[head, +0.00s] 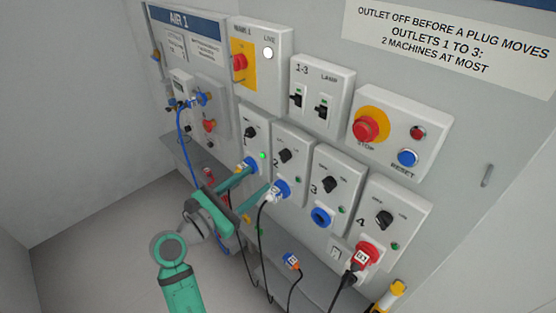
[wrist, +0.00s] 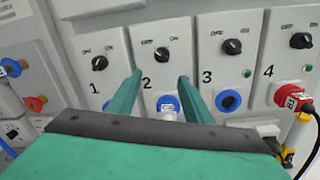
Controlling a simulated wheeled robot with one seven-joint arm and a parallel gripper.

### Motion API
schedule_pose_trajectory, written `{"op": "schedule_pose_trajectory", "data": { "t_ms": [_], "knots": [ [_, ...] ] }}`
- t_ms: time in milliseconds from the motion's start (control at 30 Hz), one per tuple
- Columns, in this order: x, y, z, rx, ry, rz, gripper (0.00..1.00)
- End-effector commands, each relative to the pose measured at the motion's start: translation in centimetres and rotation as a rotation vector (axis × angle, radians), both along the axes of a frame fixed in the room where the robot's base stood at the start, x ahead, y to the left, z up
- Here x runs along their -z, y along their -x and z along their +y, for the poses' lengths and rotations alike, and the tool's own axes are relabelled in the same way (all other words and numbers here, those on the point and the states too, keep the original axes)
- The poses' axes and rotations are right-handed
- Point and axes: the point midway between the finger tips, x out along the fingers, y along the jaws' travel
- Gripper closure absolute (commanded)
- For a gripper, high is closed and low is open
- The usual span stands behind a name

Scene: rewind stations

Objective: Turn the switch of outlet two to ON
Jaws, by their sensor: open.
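Outlet two's panel carries a black rotary switch (head: 285,156), which also shows in the wrist view (wrist: 162,53). I cannot tell clearly which mark its pointer is on. Below it, a pale plug with a dark cable is in the blue socket (head: 281,189), also in the wrist view (wrist: 168,104). The small lamp beside that socket looks dark. My gripper (head: 264,176) is open and empty, in front of outlets one and two. In the wrist view its fingertips (wrist: 160,76) lie left and right of outlet two's lower panel, with the switch just above the gap between them.
Outlet one's switch (wrist: 99,63) is to the left, with a lit green lamp (head: 262,155). Outlet three's blue socket (head: 321,217) is empty. Outlet four holds a red plug (head: 367,256). A red stop button (head: 366,130) is above. Cables hang below the outlets.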

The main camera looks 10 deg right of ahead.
Motion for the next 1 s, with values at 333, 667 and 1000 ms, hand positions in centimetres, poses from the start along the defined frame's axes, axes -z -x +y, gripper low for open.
{"op": "schedule_pose_trajectory", "data": {
  "t_ms": [333,667,1000],
  "knots": [
    [-2.1,-0.1,0.0,0.070,0.022,0.059,0.54],
    [-2.0,-3.3,-4.4,0.069,0.020,0.058,0.54],
    [-2.0,-5.7,-7.6,0.066,0.022,0.057,0.54]
  ]
}}
